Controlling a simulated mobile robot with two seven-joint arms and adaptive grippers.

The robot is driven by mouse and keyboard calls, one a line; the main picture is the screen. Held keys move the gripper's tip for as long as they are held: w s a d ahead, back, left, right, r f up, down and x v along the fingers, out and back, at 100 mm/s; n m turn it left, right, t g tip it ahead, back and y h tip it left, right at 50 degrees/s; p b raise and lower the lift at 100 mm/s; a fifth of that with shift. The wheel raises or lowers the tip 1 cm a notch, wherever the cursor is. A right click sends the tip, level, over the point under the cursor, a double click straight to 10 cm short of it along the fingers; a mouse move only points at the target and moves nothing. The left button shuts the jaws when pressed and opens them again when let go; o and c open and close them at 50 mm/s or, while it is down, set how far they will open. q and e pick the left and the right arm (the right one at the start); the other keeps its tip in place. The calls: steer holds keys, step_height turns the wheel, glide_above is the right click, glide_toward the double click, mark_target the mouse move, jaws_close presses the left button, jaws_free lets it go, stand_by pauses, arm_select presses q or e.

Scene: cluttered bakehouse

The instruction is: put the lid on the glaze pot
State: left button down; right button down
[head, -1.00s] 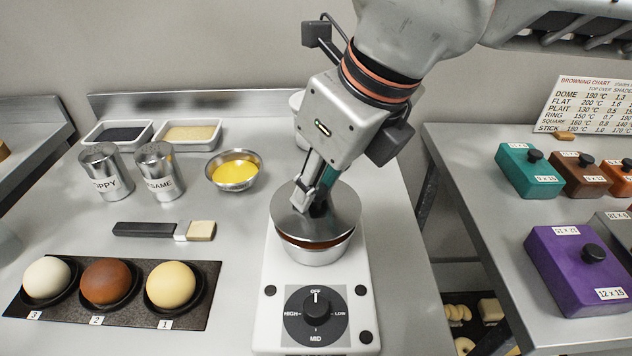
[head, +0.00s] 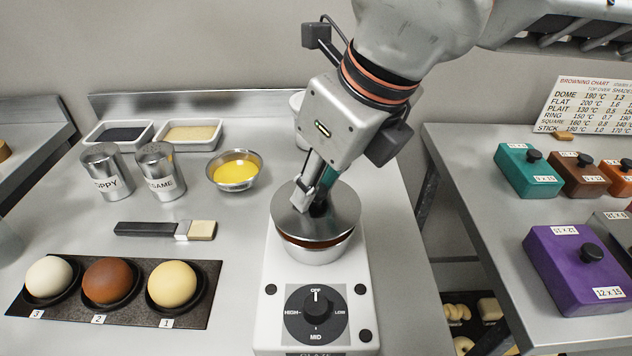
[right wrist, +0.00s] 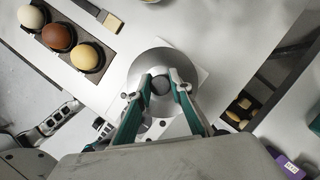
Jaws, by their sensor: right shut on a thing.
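The round steel lid (head: 338,214) lies over the pot's mouth, looking close to level. I cannot tell whether it is fully seated all round. My right gripper (head: 316,205) comes down from above and is shut on the lid's dark knob; the right wrist view shows the lid (right wrist: 170,62) with the knob (right wrist: 160,85) between the fingertips.
The warmer (head: 276,312) stands at the counter's front. To its left are a brush (head: 165,230), a tray with several eggs (head: 215,270), two shakers (head: 105,172) and a bowl of yellow liquid (head: 235,172). Coloured lidded boxes (head: 580,268) stand on the right table.

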arm_select(q)
steer(key=shift+s+f+b, duration=0.35)
steer(key=shift+f+b, duration=0.1)
steer(key=shift+f, duration=0.2)
arm_select(e)
steer(key=shift+f, duration=0.95)
steer(key=c, duration=1.7)
jaws_free()
steer(key=shift+o, duration=1.4)
steer(key=shift+r, duration=0.15)
steer(key=shift+r+p, duration=1.5)
steer(key=shift+r, duration=1.2)
steer(key=shift+r+p, duration=0.5)
steer(key=shift+r, duration=0.45)
arm_select(q)
steer(key=shift+t, duration=0.3)
steer(key=r, duration=0.1)
steer(key=w+r, duration=0.1)
steer(key=r, duration=0.1)
steer(key=w+r, duration=0.1)
steer(key=r, duration=0.1)
steer(key=shift+r, duration=0.25)
arm_select(e)
steer(key=shift+r, duration=0.3)
